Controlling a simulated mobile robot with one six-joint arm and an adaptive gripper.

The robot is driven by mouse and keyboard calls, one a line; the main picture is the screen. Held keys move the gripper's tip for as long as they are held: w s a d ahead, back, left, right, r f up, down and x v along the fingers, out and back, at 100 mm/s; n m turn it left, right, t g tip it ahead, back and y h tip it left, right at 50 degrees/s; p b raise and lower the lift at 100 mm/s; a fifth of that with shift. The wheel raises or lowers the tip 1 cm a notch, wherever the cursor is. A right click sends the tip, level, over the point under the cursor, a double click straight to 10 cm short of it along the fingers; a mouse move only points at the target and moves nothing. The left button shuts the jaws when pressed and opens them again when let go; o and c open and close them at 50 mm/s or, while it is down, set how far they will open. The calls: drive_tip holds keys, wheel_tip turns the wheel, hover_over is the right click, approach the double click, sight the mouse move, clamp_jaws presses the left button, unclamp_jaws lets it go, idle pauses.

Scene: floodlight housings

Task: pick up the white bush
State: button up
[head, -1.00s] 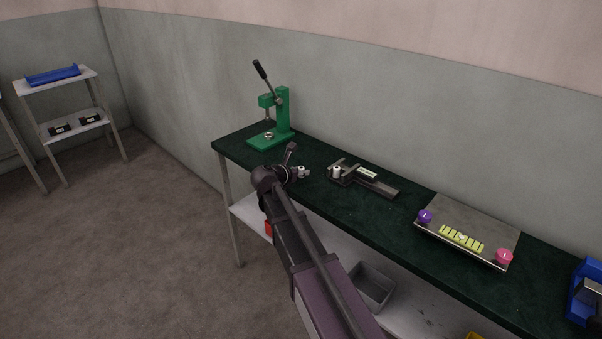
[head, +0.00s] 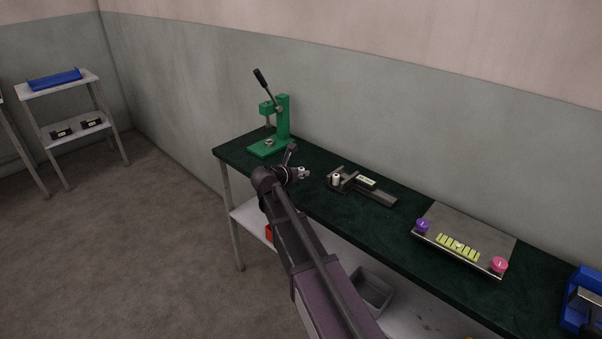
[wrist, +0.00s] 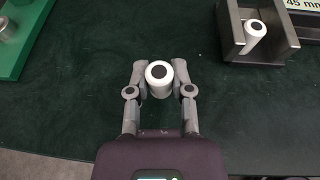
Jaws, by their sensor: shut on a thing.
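A white bush (wrist: 159,79), a short cylinder with a dark hole in its top, is between the fingers of my gripper (wrist: 159,82) in the wrist view. My gripper is shut on it, one finger on each side. In the head view my gripper (head: 301,172) is over the left part of the dark green bench top, with the white bush (head: 302,169) small at its tip. Whether the bush touches the bench is hard to tell. A second white bush (wrist: 255,31) stands in a grey metal holder (wrist: 235,38) at the upper right; the holder also shows in the head view (head: 375,193).
A green lever press (head: 284,120) stands at the bench's left end; its base (wrist: 22,45) shows in the wrist view. A sloped plate (head: 480,232) with yellow pieces and purple and pink knobs is to the right. A blue device (head: 575,300) is at far right. Bench between is clear.

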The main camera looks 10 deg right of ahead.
drive_tip(key=shift+s+r+p, duration=0.15)
drive_tip(key=shift+r+p, duration=0.15)
drive_tip(key=shift+r, duration=0.35)
drive_tip(key=s, duration=0.5)
drive_tip(key=s+d, duration=0.1)
drive_tip(key=s, duration=0.4)
drive_tip(key=s+r+p, duration=0.1)
drive_tip(key=s, duration=0.4)
drive_tip(key=shift+s+d, duration=0.3)
drive_tip(key=shift+d, duration=0.1)
drive_tip(key=shift+s+f, duration=0.1)
